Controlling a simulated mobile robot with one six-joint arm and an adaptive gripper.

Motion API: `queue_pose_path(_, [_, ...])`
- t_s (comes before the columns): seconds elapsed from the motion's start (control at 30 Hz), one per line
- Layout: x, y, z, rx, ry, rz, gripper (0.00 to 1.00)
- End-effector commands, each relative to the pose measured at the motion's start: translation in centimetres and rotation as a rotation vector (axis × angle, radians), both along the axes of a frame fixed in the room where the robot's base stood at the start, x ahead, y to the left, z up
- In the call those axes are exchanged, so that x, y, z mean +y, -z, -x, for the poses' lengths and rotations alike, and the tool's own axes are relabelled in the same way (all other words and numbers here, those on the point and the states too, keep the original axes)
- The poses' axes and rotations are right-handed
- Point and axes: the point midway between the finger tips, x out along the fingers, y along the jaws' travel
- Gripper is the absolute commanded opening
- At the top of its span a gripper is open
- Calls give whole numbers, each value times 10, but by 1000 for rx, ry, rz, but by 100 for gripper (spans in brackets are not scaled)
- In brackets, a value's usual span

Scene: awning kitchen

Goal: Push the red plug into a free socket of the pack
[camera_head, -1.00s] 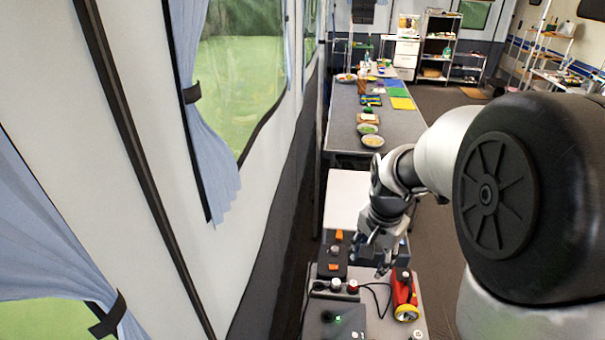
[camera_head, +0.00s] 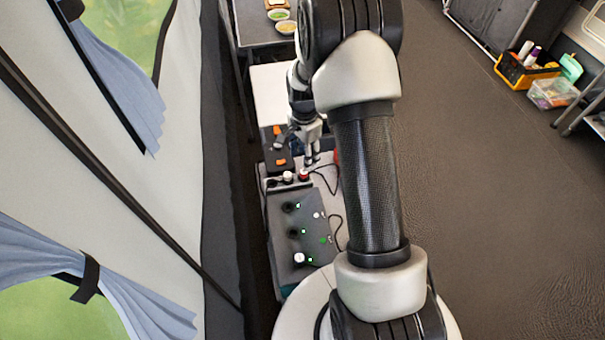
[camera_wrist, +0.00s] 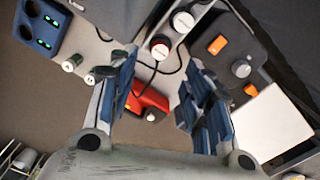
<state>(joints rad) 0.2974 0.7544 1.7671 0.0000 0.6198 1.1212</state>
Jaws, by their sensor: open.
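The red plug (camera_head: 304,175) stands upright in a narrow holder beside a white plug (camera_head: 288,176). In the wrist view the red plug (camera_wrist: 160,46) has a round white-and-red top, just beyond my fingertips, with a dark cable nearby. My gripper (camera_head: 312,158) is open and empty above the table, close to the red plug; its spread fingers (camera_wrist: 158,85) show in the wrist view. The dark pack (camera_head: 314,256) has a row of sockets with green lights; the nearest holds a white-topped plug and the other two look empty.
A red torch (camera_wrist: 150,101) lies below and between my fingers. A black box with orange parts (camera_head: 270,150) stands behind the plug holder. Small white-topped pieces (camera_wrist: 72,62) stand between the pack and my gripper. The tent wall is close on the left.

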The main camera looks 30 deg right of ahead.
Motion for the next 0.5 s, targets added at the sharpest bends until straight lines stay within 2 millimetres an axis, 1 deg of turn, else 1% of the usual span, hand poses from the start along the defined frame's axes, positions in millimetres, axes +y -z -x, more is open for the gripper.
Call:
queue_pose_path(0.17, [0, 5, 0, 1, -1, 0, 45])
queue_pose_path(0.27, [0, 12, 0, 1, -1, -1, 45])
queue_pose_path(0.37, [0, 22, 0, 1, -1, -1, 45])
queue_pose_path(0.5, [0, 42, 0, 1, -1, -1, 45])
